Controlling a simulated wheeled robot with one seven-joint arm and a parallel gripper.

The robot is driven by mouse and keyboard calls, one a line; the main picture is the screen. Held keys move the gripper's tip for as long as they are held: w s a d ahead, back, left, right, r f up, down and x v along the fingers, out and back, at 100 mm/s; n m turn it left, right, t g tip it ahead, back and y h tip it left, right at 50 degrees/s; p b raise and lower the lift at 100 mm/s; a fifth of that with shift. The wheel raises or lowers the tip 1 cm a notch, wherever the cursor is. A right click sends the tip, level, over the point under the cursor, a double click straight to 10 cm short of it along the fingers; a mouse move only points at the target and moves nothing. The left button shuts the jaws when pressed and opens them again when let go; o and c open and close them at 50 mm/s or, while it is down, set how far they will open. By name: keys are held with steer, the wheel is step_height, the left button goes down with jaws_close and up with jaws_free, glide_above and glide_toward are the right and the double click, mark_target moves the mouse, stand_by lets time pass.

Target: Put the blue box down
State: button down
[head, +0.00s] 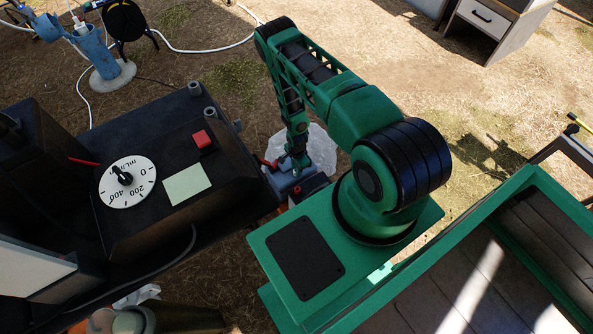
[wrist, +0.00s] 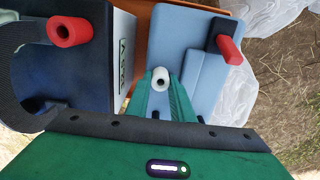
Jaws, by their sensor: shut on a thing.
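The light blue box (wrist: 187,38) has a red-tipped lever (wrist: 230,48) and a white spout (wrist: 160,76) on its near side. In the head view a small part of the blue box (head: 283,182) shows beneath my wrist. My gripper (wrist: 162,92) is shut on the box at the spout, its green fingers either side of it. In the head view my gripper (head: 299,168) points down between the black machine and my base. The box's underside is hidden, so I cannot tell whether it rests on anything.
A dark box (wrist: 115,50) with a white label and a red knob (wrist: 70,30) stands close left. Something orange (wrist: 147,40) lies below, and a clear plastic bag (wrist: 270,20) to the right. The black machine (head: 130,200) with a dial (head: 127,180) is left. Open dirt ground lies behind.

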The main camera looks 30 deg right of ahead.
steer(key=shift+f, duration=0.15)
steer(key=c, duration=1.5)
jaws_free()
steer(key=shift+c, duration=0.2)
